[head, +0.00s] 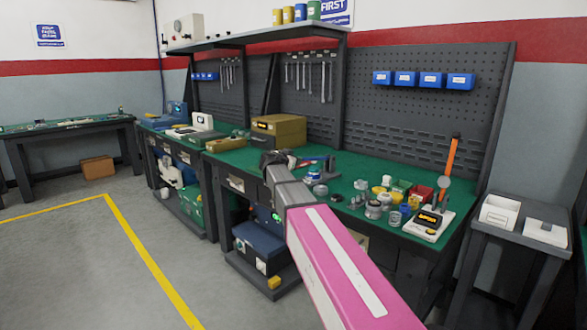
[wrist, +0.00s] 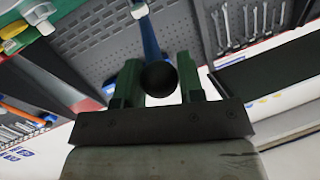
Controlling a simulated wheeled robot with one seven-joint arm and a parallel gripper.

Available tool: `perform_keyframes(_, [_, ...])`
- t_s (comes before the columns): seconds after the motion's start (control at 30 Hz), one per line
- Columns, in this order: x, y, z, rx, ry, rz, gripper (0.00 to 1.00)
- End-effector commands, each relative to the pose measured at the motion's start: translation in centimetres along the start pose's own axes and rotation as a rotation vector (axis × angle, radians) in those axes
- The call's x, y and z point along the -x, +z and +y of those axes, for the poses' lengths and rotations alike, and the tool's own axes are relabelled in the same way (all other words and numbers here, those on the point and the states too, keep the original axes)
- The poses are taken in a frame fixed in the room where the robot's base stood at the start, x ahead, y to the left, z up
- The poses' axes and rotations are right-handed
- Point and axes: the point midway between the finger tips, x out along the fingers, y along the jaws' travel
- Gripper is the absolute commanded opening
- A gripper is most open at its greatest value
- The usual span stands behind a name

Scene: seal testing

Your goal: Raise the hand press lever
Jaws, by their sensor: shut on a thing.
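The hand press lever shows in the wrist view as a blue rod (wrist: 149,38) ending in a black ball knob (wrist: 159,77). The knob sits between the two green fingers of my gripper (wrist: 158,72), which is shut on it. The rod runs away from the knob toward a silver part (wrist: 138,11) at the top of the view. In the head view my gripper (head: 274,158) is over the green bench top, and my own arm partly hides it. A blue and red piece shows just to its right; the press body is not clear there.
The green bench (head: 345,185) holds jars, cups and a red bin (head: 418,195) to the right of my gripper. A brown box (head: 278,131) stands close behind it. A pegboard (head: 420,110) backs the bench. A grey side stand (head: 515,240) is at the right; open floor lies left.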

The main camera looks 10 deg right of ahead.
Motion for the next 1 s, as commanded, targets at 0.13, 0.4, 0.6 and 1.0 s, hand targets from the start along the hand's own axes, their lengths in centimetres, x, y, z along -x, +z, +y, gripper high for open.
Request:
perform_keyframes(0.13, [-0.2, -2.9, -0.7, -0.023, 0.018, -0.094, 0.00])
perform_keyframes(0.4, [-1.4, -7.7, -1.5, -0.058, 0.055, -0.276, 0.00])
perform_keyframes(0.6, [-3.0, -11.4, -2.0, -0.088, 0.085, -0.426, 0.00])
perform_keyframes(1.0, [-8.9, -19.1, -2.4, -0.159, 0.156, -0.782, 0.00])
